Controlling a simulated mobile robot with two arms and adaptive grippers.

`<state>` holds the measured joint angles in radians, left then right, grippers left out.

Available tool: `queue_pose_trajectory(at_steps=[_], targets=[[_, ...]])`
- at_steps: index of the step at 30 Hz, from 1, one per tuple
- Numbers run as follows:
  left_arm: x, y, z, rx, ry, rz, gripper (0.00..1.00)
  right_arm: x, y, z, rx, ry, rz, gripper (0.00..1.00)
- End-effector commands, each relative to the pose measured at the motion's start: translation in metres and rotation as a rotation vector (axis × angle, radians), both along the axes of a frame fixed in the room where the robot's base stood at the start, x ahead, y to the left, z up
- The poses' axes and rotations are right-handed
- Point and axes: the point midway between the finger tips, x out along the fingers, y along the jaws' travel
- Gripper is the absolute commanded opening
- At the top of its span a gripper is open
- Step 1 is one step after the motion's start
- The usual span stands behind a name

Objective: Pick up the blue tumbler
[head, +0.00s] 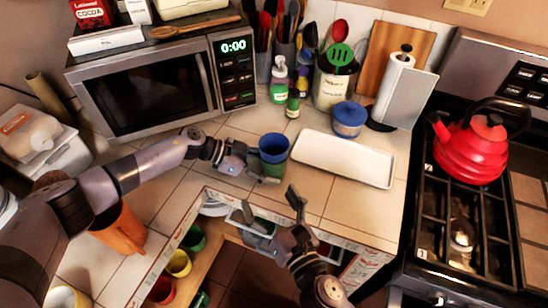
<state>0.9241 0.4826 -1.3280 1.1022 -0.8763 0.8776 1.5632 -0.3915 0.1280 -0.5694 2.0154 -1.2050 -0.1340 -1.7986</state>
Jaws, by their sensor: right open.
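The blue tumbler (273,147) is upright on the tiled counter, in front of the microwave's right end. A green tumbler (275,170) shows directly below it, and the two look stacked. My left gripper (252,166) reaches in from the left and is right beside the tumblers, its fingers low near the green one. Whether it touches or grips them I cannot tell. My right gripper (270,205) is open and empty, in front of the counter's front edge, with its fingers spread.
A white tray (343,158) lies right of the tumblers. Behind are a blue lidded pot (348,119), a green-white bottle (279,80) and a utensil crock (333,85). The microwave (150,85) is at back left. A red kettle (470,148) stands on the stove. Several coloured cups sit below the counter.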

Motion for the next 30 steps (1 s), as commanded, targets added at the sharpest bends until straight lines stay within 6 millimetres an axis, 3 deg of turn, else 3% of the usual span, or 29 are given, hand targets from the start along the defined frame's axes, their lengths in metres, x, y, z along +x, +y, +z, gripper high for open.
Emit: queue_pose_trajectory(at_steps=[3, 9, 18, 30], targets=[[0.0, 0.0, 0.001, -0.001, 0.0, 0.0, 0.37, 0.014, -0.024, 0.016, -0.121, -0.071, -0.054, 0.84], [0.0, 0.0, 0.0, -0.001, 0.0, 0.0, 0.37, 0.028, -0.043, 0.026, -0.215, -0.11, -0.099, 0.84], [0.0, 0.0, 0.001, -0.001, 0.0, 0.0, 0.37, 0.073, -0.029, 0.027, -0.223, -0.113, -0.104, 0.84], [0.0, 0.0, 0.0, -0.001, 0.0, 0.0, 0.37, 0.113, -0.017, 0.028, -0.221, -0.111, -0.104, 0.84]])
